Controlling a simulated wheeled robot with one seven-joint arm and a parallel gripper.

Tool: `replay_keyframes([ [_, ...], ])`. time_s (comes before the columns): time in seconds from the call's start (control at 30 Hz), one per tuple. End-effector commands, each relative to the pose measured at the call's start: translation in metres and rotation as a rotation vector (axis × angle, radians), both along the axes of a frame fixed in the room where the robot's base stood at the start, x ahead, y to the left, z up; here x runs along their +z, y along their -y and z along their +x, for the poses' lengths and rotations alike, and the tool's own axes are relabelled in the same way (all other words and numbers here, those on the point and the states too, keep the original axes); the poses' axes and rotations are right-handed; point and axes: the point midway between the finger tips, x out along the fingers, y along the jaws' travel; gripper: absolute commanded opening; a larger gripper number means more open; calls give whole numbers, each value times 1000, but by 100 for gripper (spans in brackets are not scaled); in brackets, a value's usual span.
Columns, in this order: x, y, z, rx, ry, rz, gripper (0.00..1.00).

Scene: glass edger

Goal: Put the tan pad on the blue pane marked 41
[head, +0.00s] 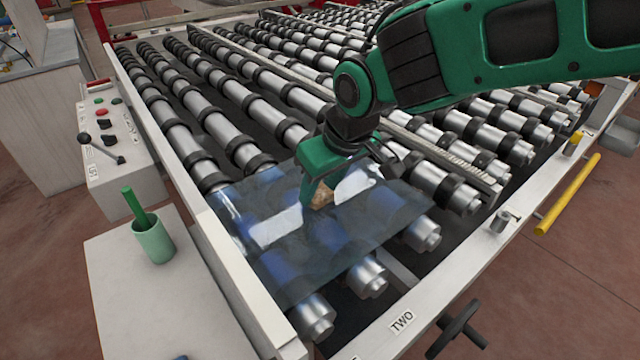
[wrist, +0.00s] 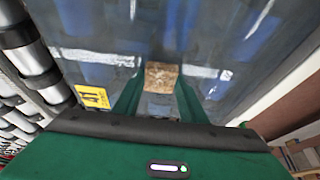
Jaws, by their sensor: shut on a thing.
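The blue pane (head: 275,262) lies flat across the rollers at the near left end of the roller bed. It is see-through, and the rollers show beneath it. A yellow label (wrist: 93,97) on the pane shows in the wrist view; its digits are partly cut and hard to read. My gripper (head: 318,200) points down over the middle of the pane, shut on the tan pad (wrist: 161,77). The pad also shows in the head view (head: 322,196) between the fingers. It is at or very near the pane's surface; I cannot tell whether it touches.
A white side table (head: 125,290) with a green cup (head: 153,240) stands left of the bed. A control box (head: 112,150) with a lever is beyond it. The white frame rail (head: 395,325) marked TWO borders the near side. Bare rollers extend behind the pane.

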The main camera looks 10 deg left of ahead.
Motion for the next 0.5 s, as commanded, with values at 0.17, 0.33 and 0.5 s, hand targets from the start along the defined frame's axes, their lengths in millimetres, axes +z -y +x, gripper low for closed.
replay_keyframes([
  [0.17, 0, 1, 0, -1, 0, 0, 57],
  [0.33, 0, 1, 0, -1, 0, 0, 57],
  [0.5, 7, 2, 0, -2, 2, 2, 57],
])
